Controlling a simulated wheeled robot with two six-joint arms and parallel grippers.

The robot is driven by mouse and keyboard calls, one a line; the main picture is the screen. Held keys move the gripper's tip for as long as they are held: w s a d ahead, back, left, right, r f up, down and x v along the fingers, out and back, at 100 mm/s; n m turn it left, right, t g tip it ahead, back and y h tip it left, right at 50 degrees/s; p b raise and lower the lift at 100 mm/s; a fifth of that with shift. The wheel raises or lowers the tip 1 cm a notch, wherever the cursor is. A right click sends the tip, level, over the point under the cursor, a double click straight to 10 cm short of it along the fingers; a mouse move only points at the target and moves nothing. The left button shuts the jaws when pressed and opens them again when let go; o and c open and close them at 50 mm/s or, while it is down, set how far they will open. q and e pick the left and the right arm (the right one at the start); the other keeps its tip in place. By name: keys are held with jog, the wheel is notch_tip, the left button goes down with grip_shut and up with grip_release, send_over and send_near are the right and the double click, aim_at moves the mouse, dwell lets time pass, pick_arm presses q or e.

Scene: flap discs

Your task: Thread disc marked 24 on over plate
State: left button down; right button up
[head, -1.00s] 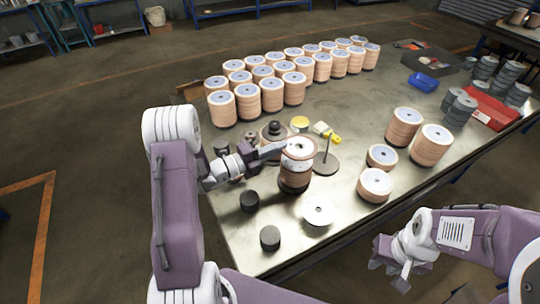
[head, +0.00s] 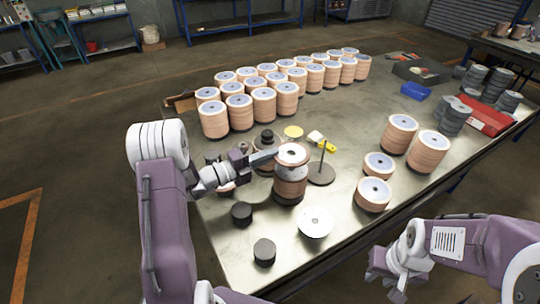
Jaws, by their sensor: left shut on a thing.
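My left gripper (head: 274,157) reaches in from the left and is shut on a tan disc with a pale top face and a centre hole (head: 292,153). The disc is over a brown stack (head: 290,188) with a dark base; I cannot tell whether it touches the stack. Any number on the disc is too small to read. A dark round plate with an upright rod (head: 321,174) stands just right of the stack. A pale round plate (head: 315,223) lies in front. My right gripper (head: 385,284) is open and empty, off the table's front edge.
Rows of tan disc stacks (head: 263,105) fill the back of the table. More tan stacks (head: 375,192) stand at right. Black cylinders (head: 242,213) are at front left.

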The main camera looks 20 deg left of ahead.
pick_arm(q)
jog(key=shift+w+f, duration=0.2)
jog(key=shift+s+r, duration=0.1)
jog(key=shift+p, duration=0.45)
dwell(0.5)
jog(key=shift+f+b, duration=0.45)
jog(key=shift+f, duration=1.25)
dwell(0.4)
